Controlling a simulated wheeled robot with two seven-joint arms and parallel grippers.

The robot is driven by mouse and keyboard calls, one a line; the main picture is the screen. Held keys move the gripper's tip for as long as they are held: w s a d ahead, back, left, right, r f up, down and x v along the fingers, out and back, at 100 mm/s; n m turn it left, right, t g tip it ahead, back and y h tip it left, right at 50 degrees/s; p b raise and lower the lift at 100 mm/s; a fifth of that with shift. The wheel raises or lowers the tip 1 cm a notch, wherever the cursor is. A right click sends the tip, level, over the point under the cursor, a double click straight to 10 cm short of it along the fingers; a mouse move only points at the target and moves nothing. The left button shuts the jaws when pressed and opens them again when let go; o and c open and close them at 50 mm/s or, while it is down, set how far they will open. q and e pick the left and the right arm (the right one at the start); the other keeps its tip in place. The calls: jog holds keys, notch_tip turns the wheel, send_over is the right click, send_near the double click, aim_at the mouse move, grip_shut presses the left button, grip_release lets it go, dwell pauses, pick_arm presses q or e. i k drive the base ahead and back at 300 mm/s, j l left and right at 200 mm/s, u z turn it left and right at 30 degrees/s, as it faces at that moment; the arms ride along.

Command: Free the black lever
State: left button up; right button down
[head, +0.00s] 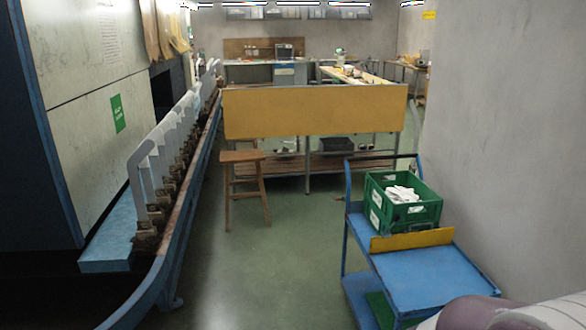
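I cannot make out a black lever anywhere in the head view. The boarding machine (88,85) stands on the left, with pale panels and a dark opening. A row of white sock-shaped boards (140,170) stands upright along its blue rail (185,215), running away from me. The lower left of the machine is very dark, and details there are hidden. Neither of my grippers is in view, so their hold and place do not show.
A blue trolley (425,285) at the right carries a green crate (425,212) of white items. A wooden stool (243,157) stands before a yellow-panelled bench (315,112). Green floor (260,270) between machine and trolley is clear. Rounded purple and white shapes fill the lower right corner.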

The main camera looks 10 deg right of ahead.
aim_at(397, 219)
jog(key=i+l, duration=0.4)
jog(key=i, duration=0.15)
jog(key=i+l, duration=0.35)
jog(key=i, duration=0.2)
jog(key=i+l, duration=0.4)
jog(key=i, duration=0.15)
jog(key=i+l, duration=0.1)
jog(key=l, duration=0.75)
jog(key=i+l, duration=0.1)
jog(key=l, duration=0.75)
